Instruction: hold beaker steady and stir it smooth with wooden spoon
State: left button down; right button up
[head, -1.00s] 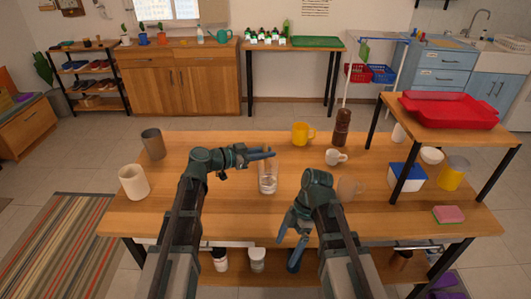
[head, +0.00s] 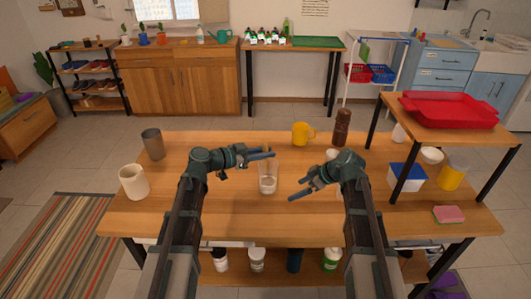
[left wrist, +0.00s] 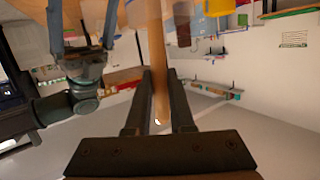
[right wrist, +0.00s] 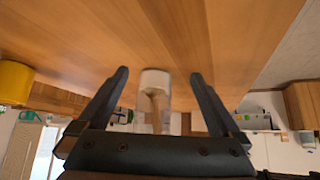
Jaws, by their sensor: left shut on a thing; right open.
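A clear glass beaker (head: 268,184) with pale contents stands upright on the wooden table. It also shows in the right wrist view (right wrist: 154,80). My left gripper (head: 272,153) is above the beaker, shut on the wooden spoon (left wrist: 158,60), whose handle runs between its fingers. In the right wrist view the spoon (right wrist: 155,103) reaches into the beaker. My right gripper (head: 297,190) is open just right of the beaker and points at it. The beaker shows between and beyond its spread fingers (right wrist: 160,75), with a gap. The spoon is hard to make out in the head view.
A dark cup (head: 153,145) and a cream cup (head: 133,182) stand at the left. A yellow mug (head: 303,133) and a brown bottle (head: 342,128) stand behind. A raised shelf with a red tray (head: 437,109) is at the right. The table front centre is clear.

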aim_at(269, 175)
jog(key=shift+w+d, duration=0.1)
jog(key=shift+w, duration=0.05)
jog(key=shift+w+a, duration=0.2)
jog(key=shift+a, duration=0.2)
jog(key=w+a, duration=0.1)
jog(key=a, duration=0.2)
jog(key=w+a, duration=0.2)
jog(key=a, duration=0.1)
jog(key=w+a, duration=0.2)
jog(key=a, duration=0.1)
jog(key=shift+w+a, duration=0.15)
jog(key=shift+a, duration=0.25)
jog(key=c, duration=0.9)
